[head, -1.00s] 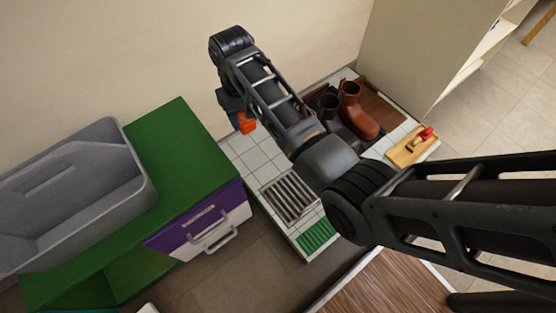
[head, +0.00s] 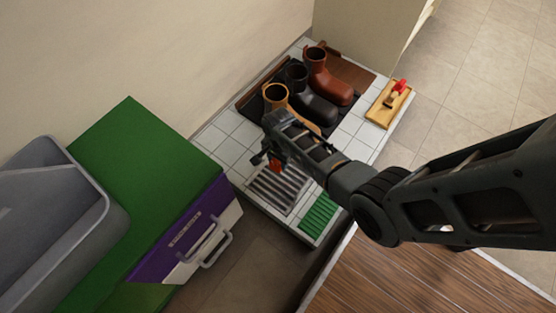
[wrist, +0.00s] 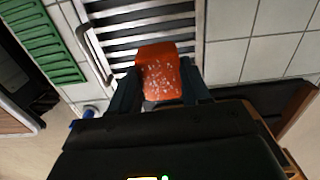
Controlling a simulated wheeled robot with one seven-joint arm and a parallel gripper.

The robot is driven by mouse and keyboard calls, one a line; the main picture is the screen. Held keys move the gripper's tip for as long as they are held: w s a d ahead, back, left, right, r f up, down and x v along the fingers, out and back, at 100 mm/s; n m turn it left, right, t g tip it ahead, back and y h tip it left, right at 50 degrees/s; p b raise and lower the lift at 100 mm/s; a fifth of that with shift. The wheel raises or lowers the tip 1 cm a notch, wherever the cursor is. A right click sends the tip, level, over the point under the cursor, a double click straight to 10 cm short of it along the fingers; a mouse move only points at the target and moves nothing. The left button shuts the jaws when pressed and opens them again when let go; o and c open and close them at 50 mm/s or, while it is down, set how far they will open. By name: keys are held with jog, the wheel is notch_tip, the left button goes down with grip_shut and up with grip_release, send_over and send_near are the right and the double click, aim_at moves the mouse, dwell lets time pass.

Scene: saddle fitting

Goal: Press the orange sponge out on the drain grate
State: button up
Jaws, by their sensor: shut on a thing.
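The orange sponge (wrist: 160,75) is between the two fingers of my gripper (wrist: 160,92), with pale specks on its face in the wrist view. In the head view the sponge (head: 274,166) shows as a small orange patch at the tip of my arm. My gripper (head: 269,160) is shut on it. The drain grate (head: 279,189), a set of metal slats in the tiled top, lies just below the sponge. In the wrist view the grate (wrist: 150,22) is behind the sponge. I cannot tell whether the sponge touches the slats.
A green ribbed pad (head: 318,215) lies beside the grate. Several boots, such as a brown one (head: 328,80), stand on a dark mat behind. A wooden tray with a red-handled item (head: 389,103) is at right. A green-topped cabinet (head: 140,150) with a grey tub (head: 50,215) stands left.

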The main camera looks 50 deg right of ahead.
aim_at(278, 167)
jog(key=shift+f+b, duration=2.95)
jog(key=shift+f, duration=0.1)
jog(key=shift+f, duration=0.6)
notch_tip(278, 167, up, 7)
jog(key=p, duration=0.6)
jog(key=shift+r+p, duration=0.1)
jog(key=shift+p, duration=0.3)
